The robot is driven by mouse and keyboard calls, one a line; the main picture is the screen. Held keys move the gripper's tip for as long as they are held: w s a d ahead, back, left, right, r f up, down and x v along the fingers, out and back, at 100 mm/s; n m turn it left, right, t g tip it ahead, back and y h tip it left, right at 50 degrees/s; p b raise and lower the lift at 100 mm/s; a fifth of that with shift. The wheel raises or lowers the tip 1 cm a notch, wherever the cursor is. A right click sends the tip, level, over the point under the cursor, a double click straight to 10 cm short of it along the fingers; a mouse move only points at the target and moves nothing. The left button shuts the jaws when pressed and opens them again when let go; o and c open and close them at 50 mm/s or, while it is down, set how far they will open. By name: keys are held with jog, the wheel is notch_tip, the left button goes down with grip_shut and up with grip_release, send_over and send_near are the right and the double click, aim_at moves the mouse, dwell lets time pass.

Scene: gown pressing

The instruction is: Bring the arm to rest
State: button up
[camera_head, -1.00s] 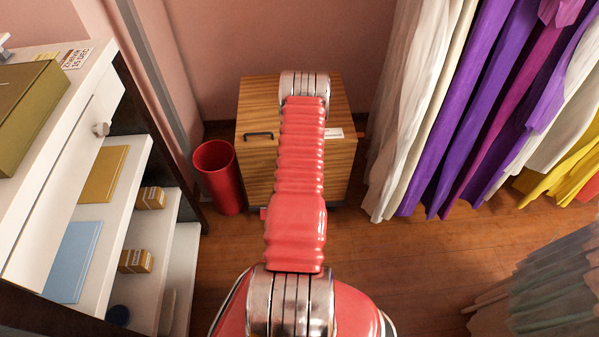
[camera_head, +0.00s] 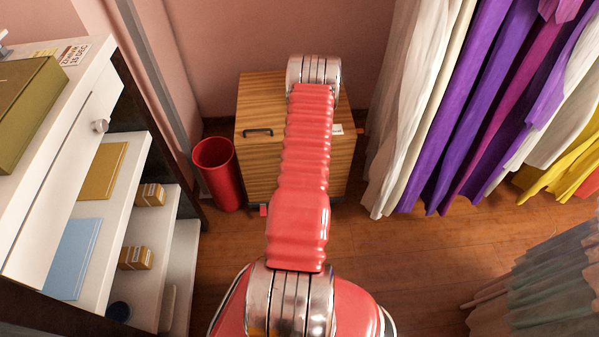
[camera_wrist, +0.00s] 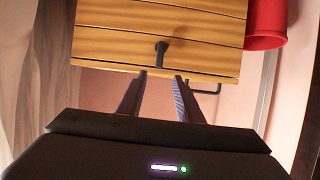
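My red ribbed arm reaches forward from the bottom of the head view toward a wooden cabinet, and its metal joint hides part of the cabinet's top. My gripper is hidden in the head view. In the wrist view my gripper (camera_wrist: 160,78) has its two dark fingers apart, with nothing seen held between them. The striped wood cabinet (camera_head: 258,100) also shows beyond the fingertips in the wrist view (camera_wrist: 115,40). A dark bar (camera_wrist: 162,52) on the wood lies just past the fingertips; I cannot tell whether they touch it.
A red bin (camera_head: 217,175) stands left of the cabinet. A white shelf unit (camera_head: 125,215) with boxes and books lines the left side. Purple, white and yellow garments (camera_head: 470,100) hang at the right, with pale fabric (camera_head: 545,285) at lower right. The wood floor (camera_head: 390,260) between is clear.

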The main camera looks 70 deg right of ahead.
dwell(0.8)
jog(key=s+a+f+g+y, duration=0.3)
jog(key=s+a+f+y, duration=0.1)
jog(key=a+f+y, duration=0.5)
jog(key=w+a+r+n+g+y, duration=0.15)
jog(key=w+a+r, duration=0.3)
jog(key=r, duration=0.45)
jog(key=w+a+r+n+g, duration=0.1)
jog(key=w+a+r+n, duration=0.15)
jog(key=a+r, duration=0.55)
jog(key=w+a+r+n+g+y, duration=0.1)
jog(key=w+a+r, duration=0.3)
jog(key=r, duration=0.7)
jog(key=w+a+r+n+t, duration=0.2)
jog(key=a+r+n+t, duration=0.4)
jog(key=a+r, duration=1.6)
notch_tip(320, 180, up, 3)
jog(key=shift+a+f+n, duration=0.1)
jog(key=shift+a+n, duration=0.15)
jog(key=shift+n, duration=0.65)
jog(key=shift+d+y, duration=0.1)
jog(key=shift+y, duration=0.15)
